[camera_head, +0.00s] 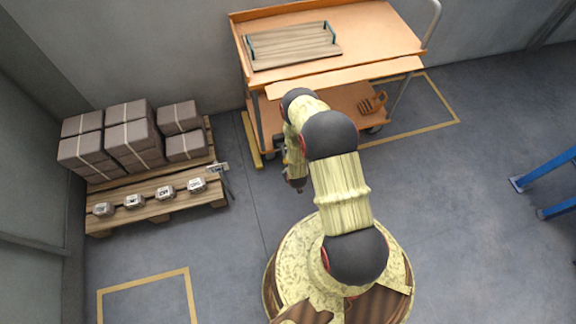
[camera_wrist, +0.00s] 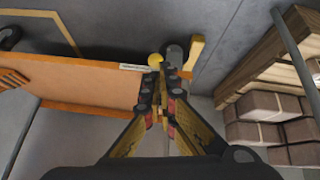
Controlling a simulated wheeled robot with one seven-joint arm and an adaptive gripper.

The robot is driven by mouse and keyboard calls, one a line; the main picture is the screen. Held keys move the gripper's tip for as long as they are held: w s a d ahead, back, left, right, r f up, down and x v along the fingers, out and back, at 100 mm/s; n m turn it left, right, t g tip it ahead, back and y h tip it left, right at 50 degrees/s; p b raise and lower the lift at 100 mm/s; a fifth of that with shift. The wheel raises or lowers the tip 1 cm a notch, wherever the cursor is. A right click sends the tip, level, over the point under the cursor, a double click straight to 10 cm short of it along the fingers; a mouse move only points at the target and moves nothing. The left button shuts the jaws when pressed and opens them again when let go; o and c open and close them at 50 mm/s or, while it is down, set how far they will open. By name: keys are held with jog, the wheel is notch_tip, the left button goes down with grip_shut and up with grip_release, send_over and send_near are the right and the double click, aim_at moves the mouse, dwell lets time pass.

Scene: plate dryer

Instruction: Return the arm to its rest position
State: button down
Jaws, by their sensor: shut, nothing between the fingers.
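In the head view the gripper is mostly hidden behind my arm links and too small to make out. It is apart from the orange cart (camera_head: 375,32) and from the pallet to its left.
A wooden tray (camera_head: 292,47) with green handles lies on the cart's top. A brown slatted object (camera_head: 372,104) sits on its lower shelf. A wooden pallet (camera_head: 158,210) at left bears brown boxes (camera_head: 128,132) and several small metal parts. Blue legs (camera_head: 545,172) stand at right. Open floor lies between.

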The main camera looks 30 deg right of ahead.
dwell(0.5)
jog(key=s+a+f+g+y, duration=0.1)
jog(key=s+a+g, duration=0.2)
jog(key=s, duration=0.4)
jog(key=s+a+g+y, duration=0.1)
jog(key=s+a+g, duration=0.15)
jog(key=s, duration=0.45)
jog(key=w+a+r+g+y, duration=0.1)
jog(key=a+r+g, duration=0.1)
jog(key=r, duration=1.8)
jog(key=a+r+g, duration=0.1)
jog(key=r+g, duration=0.1)
jog(key=r, duration=1.7)
jog(key=s+a+r+t, duration=0.2)
jog(key=s+r, duration=0.1)
jog(key=r, duration=0.9)
jog(key=s+a+r+n+t, duration=0.1)
jog(key=s+a+r+t, duration=0.2)
jog(key=r, duration=1)
jog(key=s+a+r+t, duration=0.3)
jog(key=s+r, duration=0.1)
jog(key=r, duration=0.8)
jog(key=shift+s+a+r+n+h, duration=0.15)
jog(key=shift+a+r+n+h, duration=0.1)
jog(key=shift+r+n+h, duration=0.05)
